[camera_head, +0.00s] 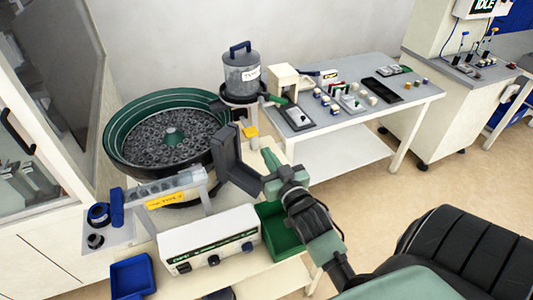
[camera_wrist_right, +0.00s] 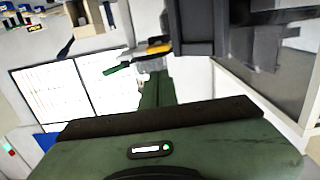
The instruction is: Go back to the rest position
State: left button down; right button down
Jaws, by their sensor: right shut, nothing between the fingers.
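My right gripper (camera_head: 270,158) comes in from the lower right in the head view. It is shut with nothing between its fingers. It is above the feeder bench, just right of a dark grey open-sided box (camera_head: 232,150). Whether it touches that box cannot be told. In the right wrist view the shut fingers (camera_wrist_right: 154,80) point away from the camera, toward a small yellow part (camera_wrist_right: 157,48). My left gripper is not in view.
A green bowl feeder (camera_head: 112,142) full of dark parts stands left of the gripper. A white control box (camera_head: 210,245) and a green bin (camera_head: 282,232) are below it. A grey canister (camera_head: 242,75) and a table (camera_head: 415,98) with small parts stand behind. Open floor (camera_head: 400,182) lies right.

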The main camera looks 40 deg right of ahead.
dwell(0.4)
jog(key=s+a+f+n+g+y, duration=0.2)
jog(key=s+a+f+g+y, duration=0.1)
jog(key=s+a+f+g, duration=0.55)
jog(key=s+a+f+n+g+y, duration=0.1)
jog(key=s+a+f+g, duration=0.2)
jog(key=s, duration=0.4)
jog(key=s+a+f+n+g, duration=0.2)
jog(key=s+a, duration=0.1)
jog(key=s, duration=0.5)
notch_tip(320, 180, down, 27)
jog(key=s+g, duration=0.2)
jog(key=s+d+f, duration=0.3)
jog(key=s+f, duration=1.2)
jog(key=s, duration=0.1)
jog(key=shift+s+f+g, duration=0.3)
jog(key=shift+f+g, duration=0.05)
